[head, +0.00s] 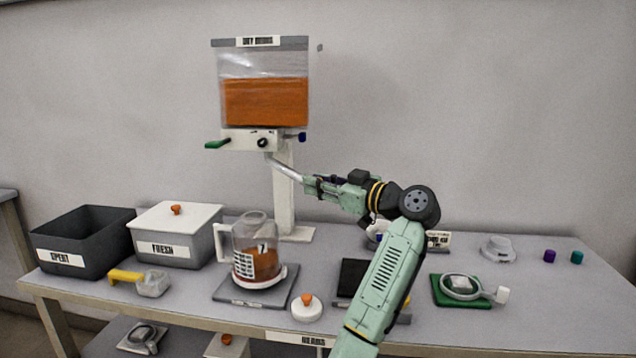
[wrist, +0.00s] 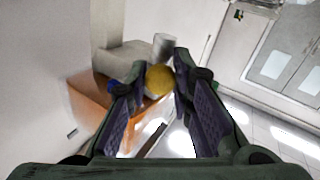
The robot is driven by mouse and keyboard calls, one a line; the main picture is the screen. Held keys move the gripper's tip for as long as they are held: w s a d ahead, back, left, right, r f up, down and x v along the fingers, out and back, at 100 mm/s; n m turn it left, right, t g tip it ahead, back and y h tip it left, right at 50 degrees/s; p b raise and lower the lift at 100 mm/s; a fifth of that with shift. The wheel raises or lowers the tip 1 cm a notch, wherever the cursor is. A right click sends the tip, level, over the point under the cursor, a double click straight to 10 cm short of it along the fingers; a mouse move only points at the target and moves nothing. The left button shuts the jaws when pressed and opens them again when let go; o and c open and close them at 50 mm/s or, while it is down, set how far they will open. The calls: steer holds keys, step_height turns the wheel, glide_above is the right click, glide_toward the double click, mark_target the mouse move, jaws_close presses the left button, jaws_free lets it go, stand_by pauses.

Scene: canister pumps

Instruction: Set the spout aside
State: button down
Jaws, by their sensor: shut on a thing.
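The spout (head: 284,168) is a thin grey tube slanting from under the dispenser's valve block (head: 250,140) down to my gripper. My gripper (head: 310,184) is shut on its lower right end, to the right of the dispenser post. Whether the spout's upper end is still joined to the outlet or only close to it I cannot tell. In the wrist view a round yellow thing (wrist: 159,79) shows between the fingertips of my gripper (wrist: 160,84), with a grey cylinder (wrist: 165,46) on the block behind it.
The hopper (head: 265,100) holds orange material above. A jug (head: 254,248) stands on a grey pad (head: 225,290) below. A white lidded bin (head: 175,240) and a black bin (head: 80,240) stand left.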

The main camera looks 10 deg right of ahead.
steer(key=shift+w+r, duration=0.15)
steer(key=c, duration=1.4)
jaws_free()
steer(key=v, duration=1.2)
